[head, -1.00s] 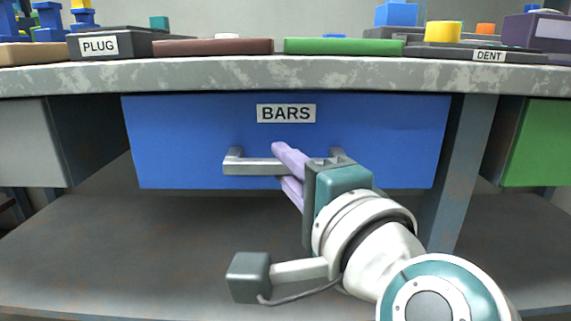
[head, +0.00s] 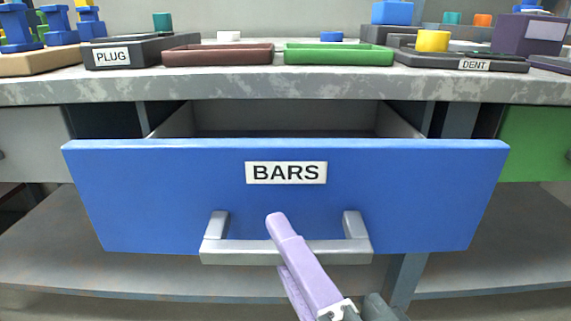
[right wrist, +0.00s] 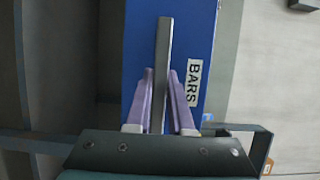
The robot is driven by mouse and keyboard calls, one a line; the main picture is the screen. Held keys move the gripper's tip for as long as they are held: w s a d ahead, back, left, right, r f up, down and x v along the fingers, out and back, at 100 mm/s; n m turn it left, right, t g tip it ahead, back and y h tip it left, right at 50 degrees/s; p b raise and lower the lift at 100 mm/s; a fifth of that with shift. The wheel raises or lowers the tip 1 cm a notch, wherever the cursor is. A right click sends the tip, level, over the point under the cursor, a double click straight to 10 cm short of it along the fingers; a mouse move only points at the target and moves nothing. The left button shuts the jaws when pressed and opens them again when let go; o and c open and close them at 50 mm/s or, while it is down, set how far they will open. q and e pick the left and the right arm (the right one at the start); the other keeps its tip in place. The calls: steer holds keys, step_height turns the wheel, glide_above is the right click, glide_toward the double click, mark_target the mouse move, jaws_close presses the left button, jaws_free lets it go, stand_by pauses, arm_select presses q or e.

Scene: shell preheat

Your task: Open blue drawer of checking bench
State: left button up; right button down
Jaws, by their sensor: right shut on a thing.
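The blue drawer (head: 400,195) with the BARS label (head: 286,173) stands pulled out from under the bench top (head: 300,88). Part of its grey inside shows behind the front. Its grey bar handle (head: 335,254) is at the lower middle of the front. My right gripper (head: 281,250) is shut on the handle, one lilac finger above and one below the bar. In the right wrist view the handle bar (right wrist: 162,75) runs between the two fingers (right wrist: 160,105), beside the blue front (right wrist: 200,35). My left gripper is not in view.
On the bench top are a brown tray (head: 218,57), a green tray (head: 338,57), a PLUG tray (head: 165,46) and a DENT tray (head: 455,62) with a yellow piece (head: 432,41). A green drawer (head: 540,145) is at the right. A lower shelf (head: 50,240) lies beneath.

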steer(key=s+p, duration=0.1)
steer(key=s, duration=0.6)
steer(key=c, duration=0.8)
jaws_free()
steer(key=p+v, duration=0.1)
steer(key=v, duration=0.9)
steer(key=shift+p, duration=0.4)
